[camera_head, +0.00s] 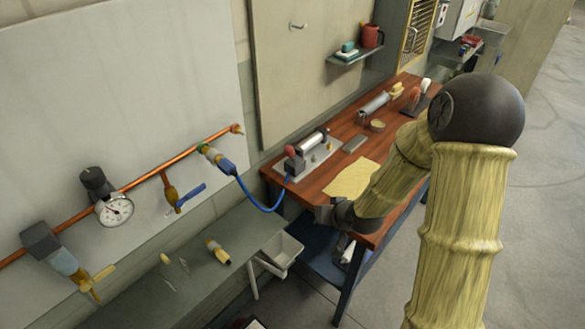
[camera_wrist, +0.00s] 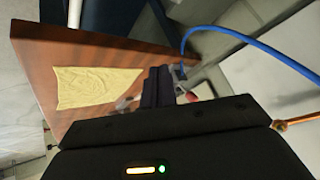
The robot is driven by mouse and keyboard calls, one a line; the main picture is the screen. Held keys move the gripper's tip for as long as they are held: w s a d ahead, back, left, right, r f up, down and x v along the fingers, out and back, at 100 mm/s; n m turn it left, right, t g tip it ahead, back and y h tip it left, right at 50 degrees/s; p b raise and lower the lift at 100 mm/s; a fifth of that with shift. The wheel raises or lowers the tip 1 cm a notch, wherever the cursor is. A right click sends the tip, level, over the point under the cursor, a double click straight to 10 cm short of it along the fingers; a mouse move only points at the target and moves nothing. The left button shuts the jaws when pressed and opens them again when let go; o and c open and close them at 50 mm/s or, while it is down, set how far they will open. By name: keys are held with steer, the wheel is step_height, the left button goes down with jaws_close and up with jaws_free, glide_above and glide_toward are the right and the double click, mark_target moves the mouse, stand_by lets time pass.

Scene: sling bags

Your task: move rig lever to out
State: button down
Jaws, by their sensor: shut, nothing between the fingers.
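The rig (camera_head: 312,144) is a silver cylinder on a grey plate at the near left end of the wooden bench, with a blue hose joined to it. A red-knobbed part (camera_head: 291,152), probably the rig lever, stands at its left end. Red also shows beside my fingers in the wrist view (camera_wrist: 192,97). I cannot tell the lever's setting. My gripper (camera_head: 326,214) is low at the bench's near edge, right of and in front of the rig. In the wrist view its dark fingers (camera_wrist: 158,86) are together and empty, covering part of the rig.
A yellow cloth (camera_head: 351,179) lies on the bench (camera_head: 323,174) by my forearm. The blue hose (camera_head: 258,206) loops to a copper pipe (camera_head: 150,177) on the wall, with a gauge (camera_head: 115,209) and valves. A grey bin (camera_head: 281,250) is below. Floor at right is clear.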

mark_target(291, 154)
steer(key=w+a+f+m+t+y+b, duration=0.2)
steer(key=w+a+f+m+t+b, duration=0.2)
steer(key=m+t, duration=0.8)
steer(key=w+a+b, duration=0.2)
steer(key=w, duration=0.2)
steer(key=shift+w+y, duration=0.3)
steer(key=p+x, duration=0.4)
steer(key=x, duration=1)
steer(key=shift+r, duration=0.15)
steer(key=shift+w+d, duration=0.1)
steer(key=shift+d, duration=0.05)
